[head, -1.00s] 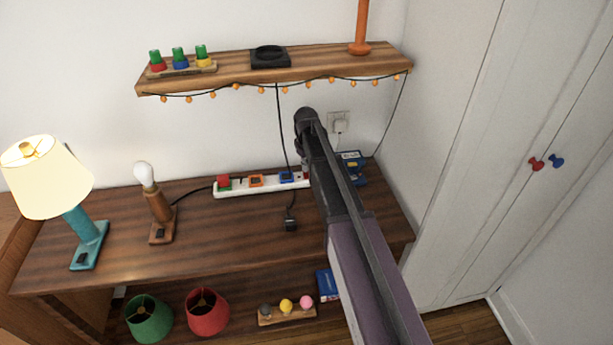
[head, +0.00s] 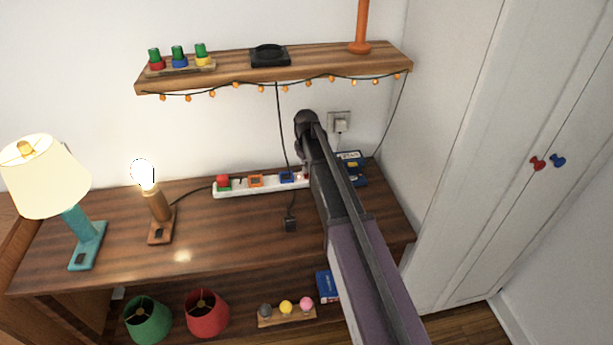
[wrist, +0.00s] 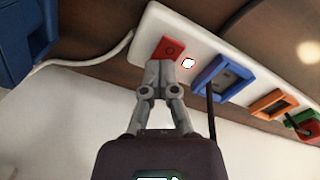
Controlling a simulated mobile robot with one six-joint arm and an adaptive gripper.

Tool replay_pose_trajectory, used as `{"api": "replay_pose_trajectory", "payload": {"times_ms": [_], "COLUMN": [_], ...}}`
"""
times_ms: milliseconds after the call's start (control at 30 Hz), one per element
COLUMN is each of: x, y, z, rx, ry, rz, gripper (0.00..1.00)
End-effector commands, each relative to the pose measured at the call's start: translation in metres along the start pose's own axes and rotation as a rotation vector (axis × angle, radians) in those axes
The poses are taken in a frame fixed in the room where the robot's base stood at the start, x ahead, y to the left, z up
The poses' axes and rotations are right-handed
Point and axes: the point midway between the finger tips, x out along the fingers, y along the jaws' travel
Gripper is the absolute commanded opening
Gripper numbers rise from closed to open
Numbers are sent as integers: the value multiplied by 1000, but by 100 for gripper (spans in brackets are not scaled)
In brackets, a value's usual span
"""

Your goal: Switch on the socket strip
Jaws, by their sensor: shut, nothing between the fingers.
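The white socket strip (head: 240,186) lies along the back of the wooden desk in the head view. It also fills the upper part of the wrist view (wrist: 205,46). A red rocker switch (wrist: 171,48) sits at its end, beside a small bright white light (wrist: 188,63). My gripper (wrist: 161,68) is shut and empty. Its fingertips are at the red switch and seem to touch it. In the head view, my arm hides the switch end. The bare bulb on the wooden lamp (head: 143,175) is glowing.
Blue (wrist: 222,78) and orange (wrist: 273,104) socket frames line the strip. A black cable hangs from the shelf (head: 220,79) behind. A blue box (head: 352,168) stands right of my arm. A teal lamp (head: 82,240) stands at the left.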

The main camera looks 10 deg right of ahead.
Motion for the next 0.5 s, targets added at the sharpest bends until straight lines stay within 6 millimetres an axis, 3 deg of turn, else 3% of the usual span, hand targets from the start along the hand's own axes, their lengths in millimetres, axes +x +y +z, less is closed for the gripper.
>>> {"api": "replay_pose_trajectory", "payload": {"times_ms": [500], "x": [-25], "y": [0], "z": [0], "rx": [0], "ry": [0], "rz": [0], "gripper": [0]}}
